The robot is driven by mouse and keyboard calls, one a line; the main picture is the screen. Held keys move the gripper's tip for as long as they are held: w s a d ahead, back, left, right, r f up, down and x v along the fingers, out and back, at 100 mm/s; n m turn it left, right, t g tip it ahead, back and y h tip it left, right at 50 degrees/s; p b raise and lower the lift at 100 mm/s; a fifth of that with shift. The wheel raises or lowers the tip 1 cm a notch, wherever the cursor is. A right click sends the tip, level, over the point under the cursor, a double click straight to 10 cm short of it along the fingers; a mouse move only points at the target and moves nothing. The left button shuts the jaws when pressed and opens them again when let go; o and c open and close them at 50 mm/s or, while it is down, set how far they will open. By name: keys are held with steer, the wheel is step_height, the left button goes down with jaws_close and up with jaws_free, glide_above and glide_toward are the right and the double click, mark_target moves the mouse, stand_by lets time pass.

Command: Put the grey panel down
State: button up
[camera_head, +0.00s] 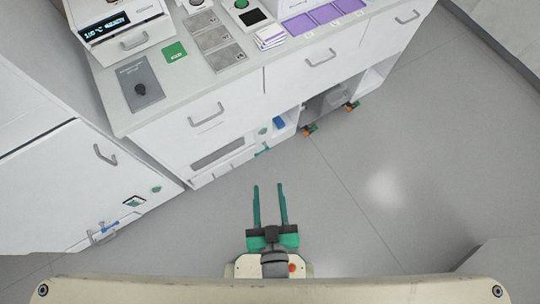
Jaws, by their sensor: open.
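My gripper (268,188) is open and empty, its two teal fingers apart and pointing up the picture over the floor in front of the white counter. No panel is between the fingers. Several grey flat pieces show, and I cannot tell which is the grey panel. A dark grey plate (136,76) with small print and a dark lump on it lies at the counter's left end. Lighter grey squares (213,39) lie right of it. A long grey strip (223,153) shows on the counter's lower front, left of and above my gripper, apart from it.
The white counter (200,90) has handles and open lower bays with orange-wheeled feet (310,130). A device with a lit display (105,26), a green card (174,52) and purple squares (324,14) are on top. A white cabinet (85,185) stands left. The floor (400,170) right is clear.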

steer(key=s+r+m+h, duration=0.1)
steer(key=s+r, duration=0.1)
steer(key=s, duration=0.4)
steer(key=shift+s+d, duration=0.2)
stand_by(1.1)
